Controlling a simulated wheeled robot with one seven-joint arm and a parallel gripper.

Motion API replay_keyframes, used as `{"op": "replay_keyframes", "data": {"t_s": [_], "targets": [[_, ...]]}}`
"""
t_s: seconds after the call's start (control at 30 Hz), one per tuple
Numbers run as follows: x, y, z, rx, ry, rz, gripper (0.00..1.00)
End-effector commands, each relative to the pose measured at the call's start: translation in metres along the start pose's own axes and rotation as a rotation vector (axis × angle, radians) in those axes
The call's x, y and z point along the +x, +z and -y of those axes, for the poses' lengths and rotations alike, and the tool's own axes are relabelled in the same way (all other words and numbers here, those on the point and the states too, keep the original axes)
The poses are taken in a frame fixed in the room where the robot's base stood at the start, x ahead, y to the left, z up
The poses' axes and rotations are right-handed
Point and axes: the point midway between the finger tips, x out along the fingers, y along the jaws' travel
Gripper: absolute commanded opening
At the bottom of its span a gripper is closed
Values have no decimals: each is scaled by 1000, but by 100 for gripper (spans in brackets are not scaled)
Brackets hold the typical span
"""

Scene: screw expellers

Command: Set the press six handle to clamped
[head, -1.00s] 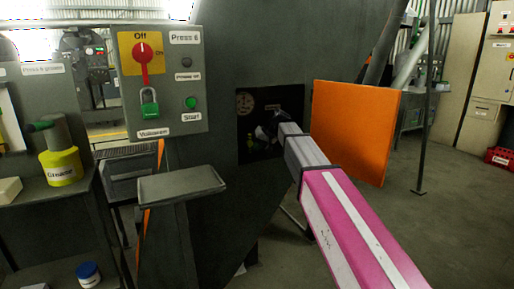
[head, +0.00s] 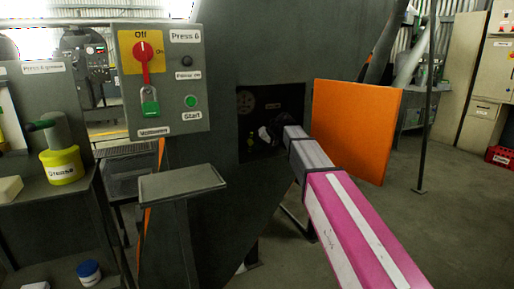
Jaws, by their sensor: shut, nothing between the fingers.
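The press six body (head: 225,190) is a large dark grey panel with a square opening (head: 285,95) in it. My arm reaches into this opening. My gripper (head: 265,134) is a dark shape inside it, shut and with nothing visible in it. A small yellow-green part (head: 250,139) shows just left of my gripper, and a round dial-like part (head: 245,102) is above it. The clamp handle cannot be made out for certain in the dark opening, so its position and any contact with my gripper cannot be told.
An orange door (head: 355,130) stands open right of the opening. A control box (head: 181,70) with a red switch (head: 143,62) at Off and a green padlock (head: 150,103) is at the left. A grey tray (head: 180,183) juts out below.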

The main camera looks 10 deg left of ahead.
Motion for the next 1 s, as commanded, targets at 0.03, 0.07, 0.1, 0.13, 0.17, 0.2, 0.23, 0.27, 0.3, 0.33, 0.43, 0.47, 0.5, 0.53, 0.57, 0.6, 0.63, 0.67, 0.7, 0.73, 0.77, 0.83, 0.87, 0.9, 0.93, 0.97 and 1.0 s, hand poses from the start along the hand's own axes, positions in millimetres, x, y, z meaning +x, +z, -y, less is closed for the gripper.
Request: {"op": "replay_keyframes", "data": {"t_s": [0.03, 0.07, 0.1, 0.13, 0.17, 0.2, 0.23, 0.27, 0.3, 0.33, 0.43, 0.47, 0.5, 0.53, 0.57, 0.6, 0.63, 0.67, 0.7, 0.73, 0.77, 0.83, 0.87, 0.9, 0.93, 0.97, 1.0], "targets": [[1, 0, 0, 14, -24, 2, 0], [2, 0, 0, 23, -40, 2, 0], [2, 1, -1, 36, -63, 3, 0], [3, 1, -1, 46, -80, 4, 0], [4, 2, -1, 57, -100, 5, 0], [4, 2, -1, 72, -126, 6, 0], [5, 2, -1, 83, -145, 7, 0], [6, 3, -1, 94, -165, 7, 0], [6, 3, 0, 107, -191, 8, 0], [7, 3, 0, 116, -208, 9, 0], [9, 5, 1, 146, -262, 11, 0], [9, 5, 1, 155, -278, 12, 0], [10, 5, 1, 165, -295, 13, 0], [10, 5, 2, 172, -308, 14, 0], [10, 6, 2, 178, -318, 14, 0], [10, 6, 2, 185, -333, 14, 0], [11, 6, 3, 189, -341, 15, 0], [11, 6, 3, 194, -349, 15, 0], [11, 6, 3, 199, -359, 15, 0], [11, 6, 3, 202, -365, 15, 0], [11, 6, 3, 204, -369, 16, 0], [12, 6, 3, 209, -378, 16, 0], [12, 6, 3, 211, -380, 16, 0], [12, 6, 4, 212, -383, 16, 0], [12, 6, 4, 213, -384, 16, 0], [12, 6, 4, 213, -385, 16, 0], [12, 6, 4, 213, -386, 16, 0]]}}
